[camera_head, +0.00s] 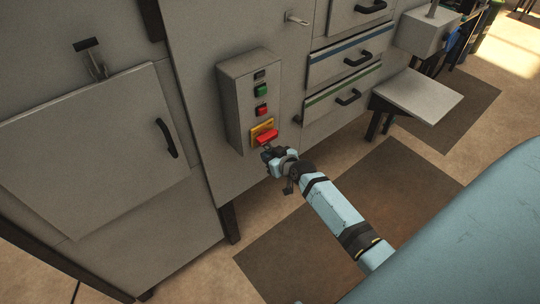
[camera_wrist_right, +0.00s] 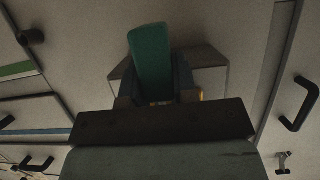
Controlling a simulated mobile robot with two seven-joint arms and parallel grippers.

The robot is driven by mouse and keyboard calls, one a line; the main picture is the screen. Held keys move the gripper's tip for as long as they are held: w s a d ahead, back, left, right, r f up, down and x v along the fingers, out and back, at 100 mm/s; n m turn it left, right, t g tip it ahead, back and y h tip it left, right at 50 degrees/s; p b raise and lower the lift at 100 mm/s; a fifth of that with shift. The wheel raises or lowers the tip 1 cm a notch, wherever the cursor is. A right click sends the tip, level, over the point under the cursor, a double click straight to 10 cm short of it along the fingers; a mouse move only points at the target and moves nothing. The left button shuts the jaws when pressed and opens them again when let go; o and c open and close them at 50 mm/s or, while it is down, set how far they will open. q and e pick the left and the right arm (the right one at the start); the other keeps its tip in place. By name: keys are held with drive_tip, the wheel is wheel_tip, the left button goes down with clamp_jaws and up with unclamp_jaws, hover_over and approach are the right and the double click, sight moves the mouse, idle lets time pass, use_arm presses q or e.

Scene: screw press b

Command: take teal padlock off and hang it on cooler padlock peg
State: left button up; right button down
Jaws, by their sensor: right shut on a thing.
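My right gripper (camera_head: 268,154) is at the lower front of the grey control box (camera_head: 235,105), just below the red switch handle (camera_head: 267,137) on its yellow plate (camera_head: 257,130). In the right wrist view a teal block (camera_wrist_right: 150,60), which looks like the teal padlock, stands between the fingers, and the gripper is shut on it. The padlock's shackle is hidden, so I cannot tell whether it is still through the switch. No peg can be clearly made out as the cooler padlock peg. My left gripper is not in view.
The control box also carries green (camera_head: 260,90) and red (camera_head: 261,110) buttons. Drawers with black handles (camera_head: 348,97) and a small metal shelf (camera_head: 405,97) are to the right. A small metal fitting (camera_head: 297,19) sticks out above. A grey door (camera_head: 85,150) is at left.

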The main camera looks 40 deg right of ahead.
drive_tip(key=shift+s, duration=0.45)
drive_tip(key=shift+s+d+p, duration=0.1)
drive_tip(key=shift+s+p, duration=0.45)
drive_tip(key=shift+s, duration=0.5)
drive_tip(key=s+p, duration=0.1)
drive_tip(key=s, duration=0.2)
drive_tip(key=shift+s+d, duration=0.15)
idle(1.1)
